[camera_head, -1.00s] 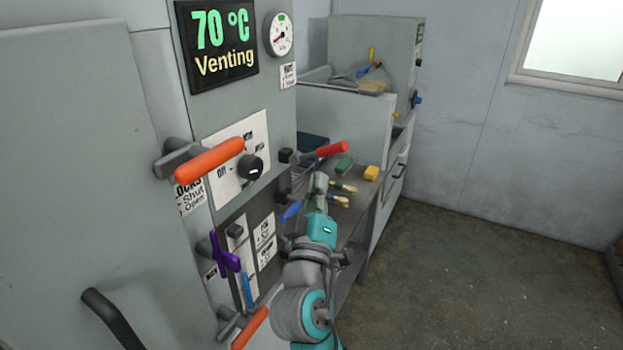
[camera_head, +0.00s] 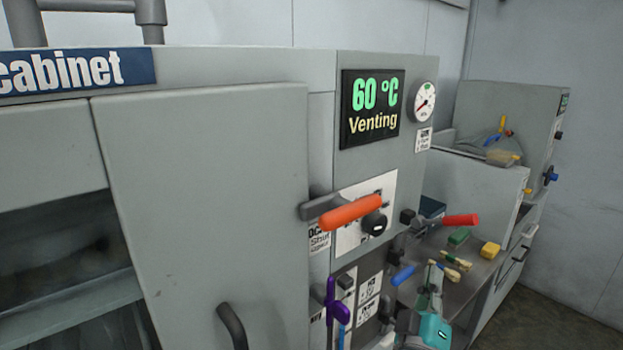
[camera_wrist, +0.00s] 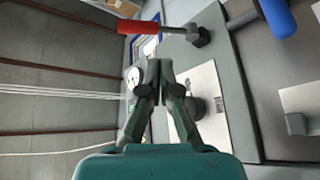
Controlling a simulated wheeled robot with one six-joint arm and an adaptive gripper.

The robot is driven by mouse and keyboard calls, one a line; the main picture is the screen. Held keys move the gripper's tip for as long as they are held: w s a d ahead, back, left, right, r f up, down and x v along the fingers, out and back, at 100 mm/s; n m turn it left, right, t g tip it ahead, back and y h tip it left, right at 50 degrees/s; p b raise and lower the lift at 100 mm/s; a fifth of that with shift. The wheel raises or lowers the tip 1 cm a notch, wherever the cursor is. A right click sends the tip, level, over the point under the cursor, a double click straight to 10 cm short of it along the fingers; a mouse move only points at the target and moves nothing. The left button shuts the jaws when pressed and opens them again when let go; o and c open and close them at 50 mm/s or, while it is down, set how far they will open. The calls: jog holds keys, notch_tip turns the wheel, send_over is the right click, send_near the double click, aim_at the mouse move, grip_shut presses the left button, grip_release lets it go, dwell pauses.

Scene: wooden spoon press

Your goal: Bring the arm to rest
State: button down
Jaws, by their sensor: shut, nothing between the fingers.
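My arm, grey and teal, stands at the lower right in the head view, partly cut off by the bottom edge. My gripper (camera_head: 434,278) is raised in front of the control panel and the work shelf. In the wrist view my gripper (camera_wrist: 158,68) has its two fingers together, with nothing between them. The fingers point toward the panel side, near a white label plate with a dark knob (camera_wrist: 195,107). Whether they touch anything cannot be told.
A cabinet door (camera_head: 205,210) fills the left. An orange handle (camera_head: 350,212) and a red handle (camera_head: 461,220) jut out near my arm. A purple handle (camera_head: 338,302), blue handle (camera_head: 403,275), brushes and a yellow sponge (camera_head: 490,250) are nearby. Open floor (camera_head: 535,325) lies lower right.

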jog(key=s+a+f+n+g+y, duration=0.15)
jog(key=s+f+y, duration=0.35)
jog(key=s+f, duration=0.55)
jog(key=s+a+f+n+y, duration=0.1)
jog(key=s+a+f+y, duration=0.25)
jog(key=s+f, duration=0.65)
jog(key=s+f+m+g+y, duration=0.1)
jog(key=s+f+m, duration=0.1)
jog(key=s, duration=0.9)
jog(key=s+f+m+g+y, duration=0.1)
jog(key=s+f+m+g, duration=0.1)
jog(key=s, duration=0.9)
jog(key=shift+a+f+m, duration=0.3)
jog(key=shift+f+m, duration=0.45)
jog(key=shift+m, duration=0.1)
